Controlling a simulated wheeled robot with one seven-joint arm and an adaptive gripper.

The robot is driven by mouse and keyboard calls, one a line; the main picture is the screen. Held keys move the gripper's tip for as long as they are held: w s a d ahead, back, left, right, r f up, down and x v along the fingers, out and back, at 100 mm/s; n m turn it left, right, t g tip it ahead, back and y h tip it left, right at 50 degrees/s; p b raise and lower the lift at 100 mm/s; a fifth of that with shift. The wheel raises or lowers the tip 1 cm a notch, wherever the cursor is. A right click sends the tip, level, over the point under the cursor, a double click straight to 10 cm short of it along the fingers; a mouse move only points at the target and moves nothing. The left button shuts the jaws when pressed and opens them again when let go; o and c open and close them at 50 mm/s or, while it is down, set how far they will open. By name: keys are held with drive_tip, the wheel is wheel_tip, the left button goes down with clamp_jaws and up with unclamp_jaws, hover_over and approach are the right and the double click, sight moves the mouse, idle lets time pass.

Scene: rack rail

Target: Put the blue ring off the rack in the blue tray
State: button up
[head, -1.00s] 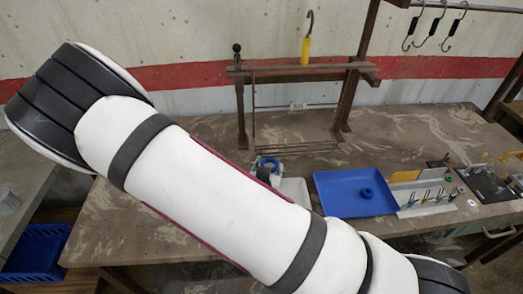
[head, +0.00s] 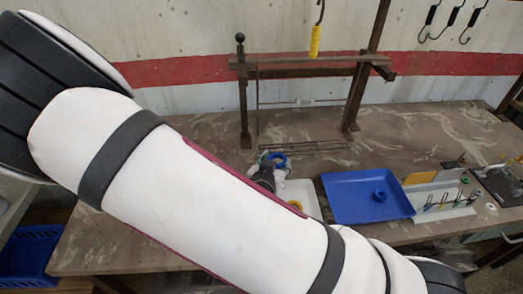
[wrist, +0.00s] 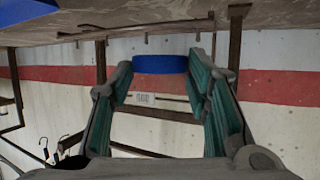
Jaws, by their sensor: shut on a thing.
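A blue ring (head: 278,158) is at the end of my gripper (head: 268,172), in front of the dark rack (head: 243,100) in the head view. In the wrist view the blue ring (wrist: 160,64) sits between the fingertips of my gripper (wrist: 162,66), which is shut on it. The ring looks apart from the rack's bars. The blue tray (head: 340,205) lies on the table to the right of my gripper. A small round blue piece (head: 379,195) is in it. A blue corner of the tray (wrist: 25,10) shows at the upper left of the wrist view. My arm hides much of the near table.
A white tray (head: 305,197) lies between my gripper and the blue tray, partly hidden. A pale holder (head: 443,205) with several small pegs stands right of the blue tray. A yellow-handled hook (head: 315,42) is above the rack. A blue basket (head: 28,255) is at lower left.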

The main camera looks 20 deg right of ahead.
approach(266, 147)
drive_tip(key=w+d, duration=0.4)
drive_tip(key=w, duration=0.1)
drive_tip(key=shift+w+f, duration=0.6)
drive_tip(key=shift+f, duration=0.9)
drive_tip(key=shift+f, duration=0.2)
drive_tip(key=o, duration=1.2)
drive_tip(key=shift+c, duration=0.2)
drive_tip(key=shift+a, duration=0.1)
